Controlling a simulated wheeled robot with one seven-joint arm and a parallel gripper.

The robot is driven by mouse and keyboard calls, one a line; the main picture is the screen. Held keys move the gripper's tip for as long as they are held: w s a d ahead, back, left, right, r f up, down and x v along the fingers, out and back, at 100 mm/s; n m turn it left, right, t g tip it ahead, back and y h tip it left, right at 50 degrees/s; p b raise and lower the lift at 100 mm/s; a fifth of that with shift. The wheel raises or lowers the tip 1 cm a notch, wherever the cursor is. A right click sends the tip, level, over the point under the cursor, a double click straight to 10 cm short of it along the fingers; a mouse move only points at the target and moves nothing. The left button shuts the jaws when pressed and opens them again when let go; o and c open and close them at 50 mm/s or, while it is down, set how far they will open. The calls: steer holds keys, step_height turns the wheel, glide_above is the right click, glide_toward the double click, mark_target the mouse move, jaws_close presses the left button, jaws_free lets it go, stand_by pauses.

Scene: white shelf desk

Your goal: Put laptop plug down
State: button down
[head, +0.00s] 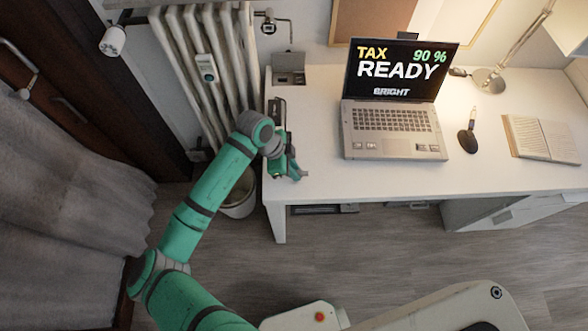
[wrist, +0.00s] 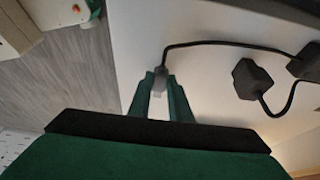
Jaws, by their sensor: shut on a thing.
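My gripper (head: 294,172) is over the left front part of the white desk (head: 330,185), to the left of the laptop. In the wrist view my gripper (wrist: 162,84) is shut on the laptop plug (wrist: 158,72), a small grey piece between the fingertips. A black cable runs from it to the right, toward a black block (wrist: 308,62) at the picture edge. I cannot tell whether the plug touches the desk. In the head view the plug is too small or hidden to make out.
A black adapter (wrist: 253,82) lies beside the gripper. A radiator (head: 205,65) stands left of the desk.

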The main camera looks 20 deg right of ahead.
steer(key=shift+f, duration=0.55)
steer(key=c, duration=1.6)
jaws_free()
steer(key=shift+r, duration=0.1)
